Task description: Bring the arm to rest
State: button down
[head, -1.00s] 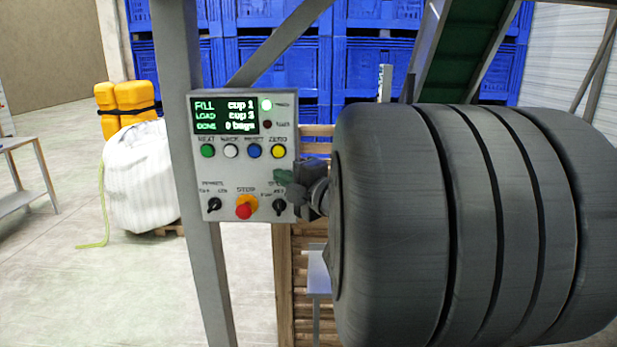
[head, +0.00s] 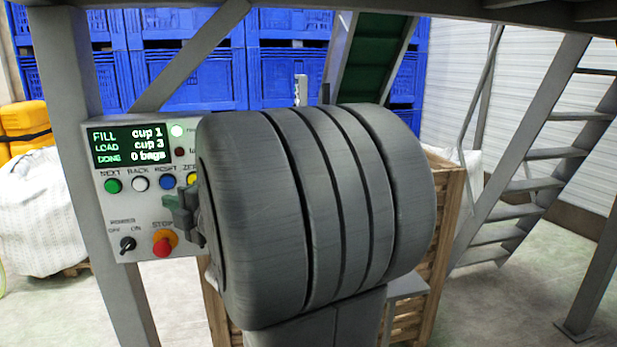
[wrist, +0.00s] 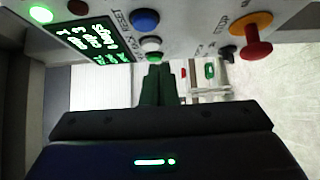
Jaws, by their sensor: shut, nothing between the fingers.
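My gripper (head: 180,208) is shut and empty. My large dark arm hides the box's right edge. In the wrist view the shut fingers (wrist: 157,78) point toward the box face, near its row of buttons. I cannot tell whether they touch it.
The box's screen (head: 128,147) reads FILL cup 1, LOAD cup 3, DONE 0 bags. Its green lamp (head: 177,131) is lit. Blue crates (head: 190,80) are stacked behind. A wooden crate (head: 445,210) and metal stairs (head: 515,185) stand at right. Open floor shows between and beyond them.

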jog(key=shift+v, duration=2)
jog(key=shift+s, duration=0.1)
jog(key=shift+a, duration=0.1)
